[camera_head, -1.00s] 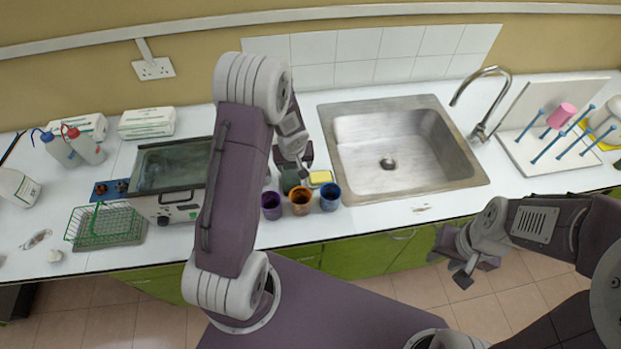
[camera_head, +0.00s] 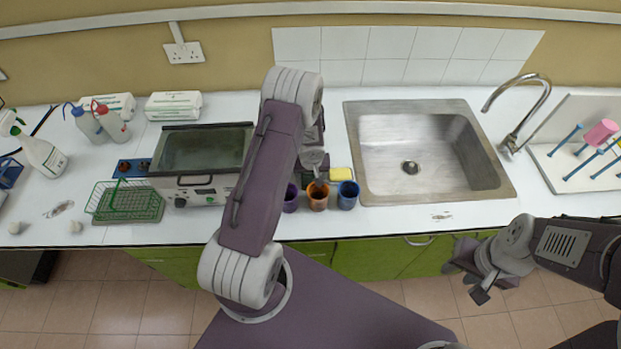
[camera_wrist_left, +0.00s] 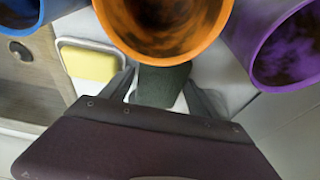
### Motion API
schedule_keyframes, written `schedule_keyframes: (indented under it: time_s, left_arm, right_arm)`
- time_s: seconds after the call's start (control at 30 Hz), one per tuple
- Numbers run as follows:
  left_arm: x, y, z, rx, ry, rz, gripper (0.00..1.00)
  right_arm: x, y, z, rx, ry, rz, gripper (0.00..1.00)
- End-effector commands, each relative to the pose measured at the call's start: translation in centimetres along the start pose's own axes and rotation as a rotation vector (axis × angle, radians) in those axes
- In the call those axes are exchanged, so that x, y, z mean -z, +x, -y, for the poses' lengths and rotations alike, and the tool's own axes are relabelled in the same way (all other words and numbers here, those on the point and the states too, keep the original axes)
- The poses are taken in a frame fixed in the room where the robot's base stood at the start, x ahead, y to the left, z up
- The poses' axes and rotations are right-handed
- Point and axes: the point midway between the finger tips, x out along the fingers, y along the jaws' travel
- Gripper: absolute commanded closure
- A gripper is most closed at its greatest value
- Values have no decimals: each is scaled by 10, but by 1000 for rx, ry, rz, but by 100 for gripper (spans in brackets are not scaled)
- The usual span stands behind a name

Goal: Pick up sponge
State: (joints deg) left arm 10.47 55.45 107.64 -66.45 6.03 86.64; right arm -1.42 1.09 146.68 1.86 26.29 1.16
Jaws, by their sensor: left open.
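A yellow sponge (camera_head: 341,174) lies in a small pale dish on the counter, just left of the sink; it also shows in the left wrist view (camera_wrist_left: 90,64). A dark green block (camera_wrist_left: 163,84), perhaps a scouring pad, sits between my left fingers in the left wrist view; I cannot tell whether they touch it. My left gripper (camera_head: 318,172) points down behind the orange cup, left of the yellow sponge. Its fingers are open and partly hidden by the cup and arm. My right gripper (camera_head: 476,282) hangs low in front of the counter; its jaw state is unclear.
A purple cup (camera_head: 290,198), an orange cup (camera_head: 318,197) and a blue cup (camera_head: 348,196) stand close along the counter's front. The metal sink (camera_head: 412,150) is to the right. The oil bath (camera_head: 200,150) is to the left, beside a green wire basket (camera_head: 125,204).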

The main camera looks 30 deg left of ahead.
Motion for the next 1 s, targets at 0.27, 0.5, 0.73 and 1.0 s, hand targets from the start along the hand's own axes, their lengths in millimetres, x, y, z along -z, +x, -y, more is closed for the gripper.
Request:
schedule_keyframes:
  time_s: [0.27,0.5,0.73,1.0]
  left_arm:
    - [0,5,0,0,-1,0,33]
    - [0,4,0,0,-1,0,79]
    - [0,4,0,0,-1,0,85]
    - [10,-29,0,-1,-2,-2,85]
  right_arm:
    - [0,1,0,0,0,0,64]
    - [0,1,0,0,0,0,64]
    - [0,0,0,0,0,0,64]
    - [2,-24,0,0,0,0,64]
